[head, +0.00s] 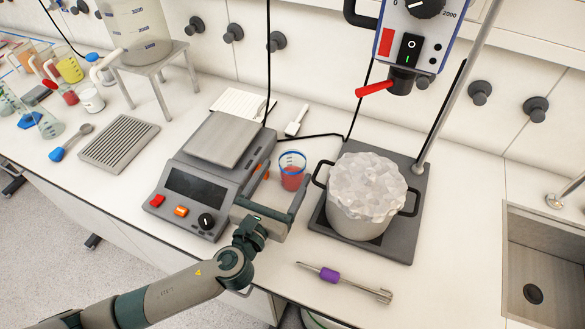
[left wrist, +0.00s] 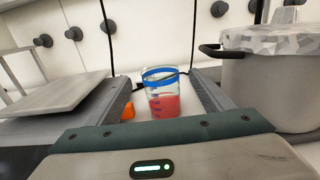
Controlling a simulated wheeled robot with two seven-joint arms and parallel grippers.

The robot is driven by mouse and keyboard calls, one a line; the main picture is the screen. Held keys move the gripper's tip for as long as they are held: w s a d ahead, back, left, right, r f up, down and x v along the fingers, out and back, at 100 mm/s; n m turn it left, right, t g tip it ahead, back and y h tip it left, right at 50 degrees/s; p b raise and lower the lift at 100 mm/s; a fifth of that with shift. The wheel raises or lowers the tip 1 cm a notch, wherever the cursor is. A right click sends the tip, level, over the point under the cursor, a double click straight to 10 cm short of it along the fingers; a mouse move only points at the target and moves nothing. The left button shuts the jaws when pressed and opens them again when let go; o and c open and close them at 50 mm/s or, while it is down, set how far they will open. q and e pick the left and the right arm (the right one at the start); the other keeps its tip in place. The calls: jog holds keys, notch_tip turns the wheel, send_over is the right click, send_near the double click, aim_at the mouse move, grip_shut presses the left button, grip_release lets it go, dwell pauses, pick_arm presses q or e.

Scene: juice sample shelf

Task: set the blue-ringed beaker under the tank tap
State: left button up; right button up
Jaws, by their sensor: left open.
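The blue-ringed beaker (head: 292,172) is clear, holds red liquid and stands upright on the bench between the scale and the steel pot. My left gripper (head: 285,179) is open, with its fingers on either side of the beaker. In the left wrist view the beaker (left wrist: 162,98) shows between the two fingers, with a blue band near its rim. I cannot tell whether either finger touches it. The tank (head: 137,28) stands on a grey stand at the back left. Its tap (head: 92,57) has a blue handle. My right gripper is not in view.
The scale (head: 223,140) is close left of the beaker, and the pot (head: 362,200) on a plate is close right. A slatted grate (head: 118,143) and a blue-handled spoon (head: 70,142) lie near the tank. Several glass vessels crowd the far left. A purple-gripped tool (head: 330,275) lies in front.

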aim_at(297, 153)
pick_arm(q)
jog(key=shift+w+d, duration=0.15)
jog(key=shift+w, duration=0.1)
jog(key=shift+w+d+p, duration=0.25)
jog(key=shift+w+p, duration=0.2)
jog(key=shift+w, duration=0.25)
jog(key=p+x, duration=0.1)
jog(key=x, duration=0.2)
jog(key=shift+f, duration=0.2)
jog(key=shift+w+d+f, duration=0.1)
jog(key=shift+w+d, duration=0.05)
jog(key=shift+w, duration=0.15)
jog(key=c, duration=1.4)
